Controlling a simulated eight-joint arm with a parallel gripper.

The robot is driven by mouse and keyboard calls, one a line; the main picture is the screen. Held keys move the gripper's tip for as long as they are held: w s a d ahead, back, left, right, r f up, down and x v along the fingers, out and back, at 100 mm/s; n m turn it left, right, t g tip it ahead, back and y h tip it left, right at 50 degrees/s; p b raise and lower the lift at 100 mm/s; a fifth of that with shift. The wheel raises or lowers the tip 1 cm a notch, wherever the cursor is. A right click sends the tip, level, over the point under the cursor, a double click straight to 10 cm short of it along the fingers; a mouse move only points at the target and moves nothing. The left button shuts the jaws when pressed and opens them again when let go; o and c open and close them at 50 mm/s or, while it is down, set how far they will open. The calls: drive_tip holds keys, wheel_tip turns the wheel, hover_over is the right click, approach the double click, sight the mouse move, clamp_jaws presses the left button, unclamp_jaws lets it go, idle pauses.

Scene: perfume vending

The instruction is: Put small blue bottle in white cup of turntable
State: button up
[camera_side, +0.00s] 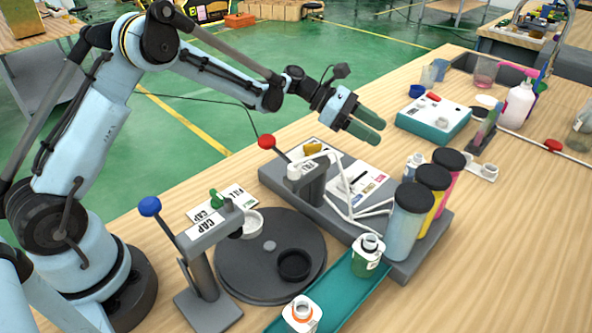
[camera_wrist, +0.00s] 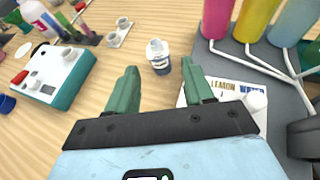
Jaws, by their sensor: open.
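The small blue bottle (camera_side: 413,165) stands upright on the table behind the coloured cylinders, partly hidden by them. In the wrist view the bottle (camera_wrist: 159,60) has a pale neck and dark blue label, and appears ahead of the gap between my fingertips. My gripper (camera_side: 372,129) is open and empty, held above the table to the left of the bottle; its green fingers (camera_wrist: 159,72) also show in the wrist view. The dark turntable (camera_side: 231,272) carries a white cup (camera_side: 253,222) at its back, under the cap press, and a black cup (camera_side: 294,265) at its front right.
The filling station with blue (camera_side: 398,228), yellow (camera_side: 431,190) and pink cylinders and white tubes stands close to the bottle. A cap press (camera_side: 205,235) overhangs the turntable. A teal tray (camera_side: 350,295) holds green- and orange-marked bottles. A teal-white box (camera_side: 433,118) stands farther back.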

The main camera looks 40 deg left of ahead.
sight(417, 154)
drive_tip(key=x, duration=0.7)
drive_tip(key=shift+w+a+f, duration=0.1)
drive_tip(key=shift+w+x, duration=0.2)
drive_tip(key=shift+x, duration=1.15)
drive_tip(key=shift+w+x, duration=0.15)
drive_tip(key=shift+x, duration=1.15)
drive_tip(key=shift+a, duration=0.1)
clamp_jaws()
